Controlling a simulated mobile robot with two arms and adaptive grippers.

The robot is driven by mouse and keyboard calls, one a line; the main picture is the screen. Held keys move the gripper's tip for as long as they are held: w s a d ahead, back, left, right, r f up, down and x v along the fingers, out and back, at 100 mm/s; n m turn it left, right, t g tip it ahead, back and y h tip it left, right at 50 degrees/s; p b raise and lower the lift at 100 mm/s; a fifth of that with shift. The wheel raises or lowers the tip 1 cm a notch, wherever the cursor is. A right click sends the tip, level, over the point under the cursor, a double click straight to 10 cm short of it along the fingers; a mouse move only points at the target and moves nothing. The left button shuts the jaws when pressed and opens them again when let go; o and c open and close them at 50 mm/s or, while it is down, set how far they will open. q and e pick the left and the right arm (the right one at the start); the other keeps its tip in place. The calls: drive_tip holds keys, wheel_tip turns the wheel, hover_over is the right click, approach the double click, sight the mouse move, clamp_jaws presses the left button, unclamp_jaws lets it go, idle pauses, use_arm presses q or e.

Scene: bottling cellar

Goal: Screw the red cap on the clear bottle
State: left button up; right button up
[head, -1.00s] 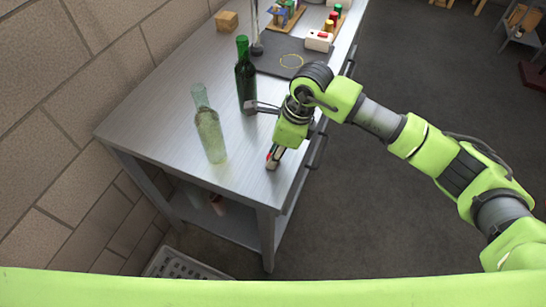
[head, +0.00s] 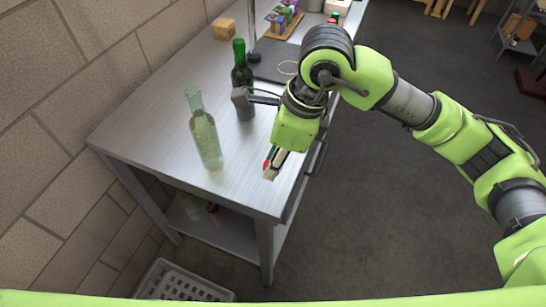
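The clear bottle (head: 206,139) stands upright and open-mouthed near the front left of the metal table. My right gripper (head: 272,170) points down over the table's right part, to the right of the clear bottle and apart from it. A small red piece, which looks like the red cap (head: 267,163), shows at its fingertips. The gripper appears shut on it, and the fingers hide most of it. My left gripper is not in view.
A dark green bottle (head: 239,62) stands behind the clear one, partly covered by my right gripper's side bracket. A wooden block (head: 224,29) and a dark mat (head: 272,58) lie farther back. A grey crate (head: 185,282) is on the floor. The table's front is clear.

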drive_tip(key=s+r+b, duration=0.1)
drive_tip(key=s+r, duration=0.2)
drive_tip(key=s, duration=0.3)
drive_tip(key=shift+s, duration=0.25)
drive_tip(key=shift+f, duration=0.1)
drive_tip(key=d+f+n+g+h, duration=0.1)
drive_tip(key=d+f+n+g, duration=0.1)
drive_tip(key=d+n, duration=0.7)
drive_tip(key=d+f+n+g+h, duration=0.1)
drive_tip(key=d+f+n, duration=0.3)
drive_tip(key=d+n, duration=0.5)
drive_tip(key=shift+w+d+f+n+g+h, duration=0.4)
drive_tip(key=shift+w+n+h, duration=0.1)
drive_tip(key=shift+n, duration=0.6)
drive_tip(key=shift+a, duration=0.1)
